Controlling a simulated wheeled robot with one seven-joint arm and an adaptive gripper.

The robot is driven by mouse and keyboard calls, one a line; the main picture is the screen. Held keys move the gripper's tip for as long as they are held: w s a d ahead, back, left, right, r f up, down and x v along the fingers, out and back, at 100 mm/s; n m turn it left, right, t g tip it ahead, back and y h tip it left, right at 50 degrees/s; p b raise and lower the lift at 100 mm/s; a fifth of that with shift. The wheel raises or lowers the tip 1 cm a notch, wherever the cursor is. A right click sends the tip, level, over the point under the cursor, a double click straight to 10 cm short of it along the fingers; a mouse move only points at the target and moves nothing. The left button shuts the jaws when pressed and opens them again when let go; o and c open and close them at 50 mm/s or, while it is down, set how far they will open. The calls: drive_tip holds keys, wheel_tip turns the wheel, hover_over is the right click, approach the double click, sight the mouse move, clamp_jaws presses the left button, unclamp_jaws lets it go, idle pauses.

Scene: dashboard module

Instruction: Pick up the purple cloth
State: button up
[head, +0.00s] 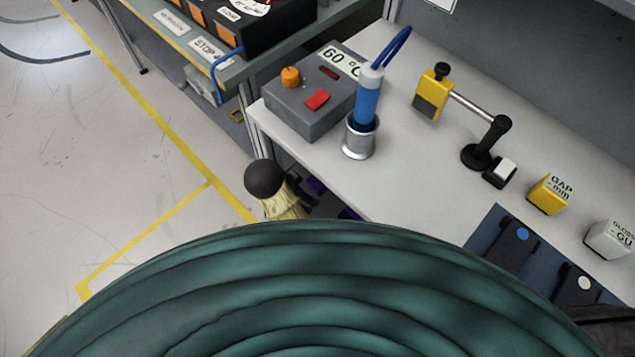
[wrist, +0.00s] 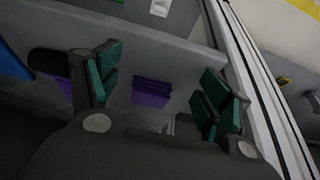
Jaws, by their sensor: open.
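A folded purple cloth (wrist: 151,92) lies on a grey surface in the wrist view, between and beyond my fingers. My gripper (wrist: 164,76) is open, with a teal-padded finger on each side and nothing between the pads. The fingers look apart from the cloth. Another purple patch (wrist: 62,86) shows at the left, partly hidden by the left finger. In the head view, small purple patches (head: 316,186) show below the bench edge; I cannot tell which is the cloth.
The white bench (head: 405,165) holds a grey heater box (head: 308,100), a blue tool in a metal cup (head: 359,140), a yellow clamp stand (head: 434,92) and a yellow gap block (head: 551,194). Open floor lies left.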

sight(315, 184)
drive_tip(key=shift+w+d, duration=0.85)
drive_tip(key=shift+w+d+f+b, duration=0.3)
drive_tip(key=shift+w+d+b, duration=0.2)
drive_tip(key=shift+w+d, duration=0.2)
drive_tip(key=shift+w+d+f+b, duration=0.25)
drive_tip(key=shift+w+d+b, duration=0.25)
drive_tip(key=shift+w+d, duration=0.15)
drive_tip(key=c, duration=1)
